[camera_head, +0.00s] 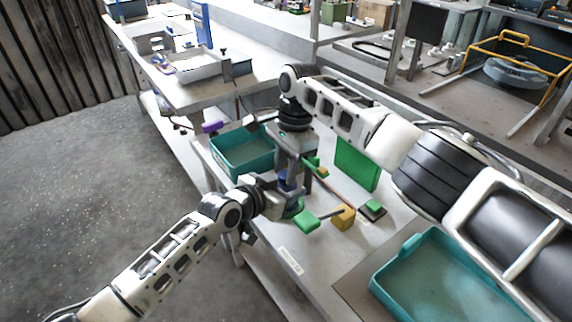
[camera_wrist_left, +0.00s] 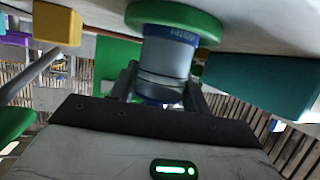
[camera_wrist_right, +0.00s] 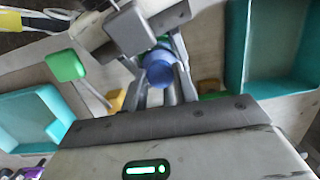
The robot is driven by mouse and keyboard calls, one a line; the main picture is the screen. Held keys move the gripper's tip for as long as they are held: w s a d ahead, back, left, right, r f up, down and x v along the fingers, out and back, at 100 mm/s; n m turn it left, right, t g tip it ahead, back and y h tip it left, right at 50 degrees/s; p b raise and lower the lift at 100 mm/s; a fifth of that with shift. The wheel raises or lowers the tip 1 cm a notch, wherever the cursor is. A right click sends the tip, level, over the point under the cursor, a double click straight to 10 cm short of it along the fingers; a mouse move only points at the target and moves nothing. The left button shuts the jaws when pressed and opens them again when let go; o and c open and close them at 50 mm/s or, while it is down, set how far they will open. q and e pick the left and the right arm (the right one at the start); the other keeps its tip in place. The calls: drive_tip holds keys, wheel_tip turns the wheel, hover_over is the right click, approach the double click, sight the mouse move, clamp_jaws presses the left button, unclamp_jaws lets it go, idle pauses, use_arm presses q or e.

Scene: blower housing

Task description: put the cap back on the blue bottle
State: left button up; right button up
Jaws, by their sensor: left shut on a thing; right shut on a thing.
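The blue bottle (camera_head: 286,181) stands between my two grippers, mostly hidden in the head view. In the left wrist view the bottle (camera_wrist_left: 166,58) shows a grey body with blue bands, against a round green base (camera_wrist_left: 175,18). My left gripper (camera_head: 277,190) comes in from the side and is shut on the bottle; its fingers also show in the left wrist view (camera_wrist_left: 160,88). My right gripper (camera_head: 292,160) points down from above, shut on the round blue cap (camera_wrist_right: 159,72). The cap is over the bottle; I cannot tell whether it touches or is seated.
A teal bin (camera_head: 226,146) stands left of the grippers, and a teal tray (camera_head: 398,256) lies at the front right. Close by are a green-handled tool (camera_head: 306,221), a yellow block (camera_head: 343,217), a dark pad with a green block (camera_head: 373,207), and an upright green panel (camera_head: 356,163).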

drive_tip(key=shift+f, duration=0.25)
drive_tip(key=shift+s+f+m, duration=0.1)
drive_tip(key=shift+m, duration=0.8)
drive_tip(key=m+t, duration=0.1)
drive_tip(key=m, duration=0.5)
drive_tip(key=shift+a+m, duration=0.1)
drive_tip(key=shift+m, duration=0.2)
drive_tip(key=m+t, duration=0.1)
drive_tip(key=m, duration=0.6)
drive_tip(key=shift+m, duration=0.4)
drive_tip(key=o, duration=0.8)
drive_tip(key=shift+o, duration=0.7)
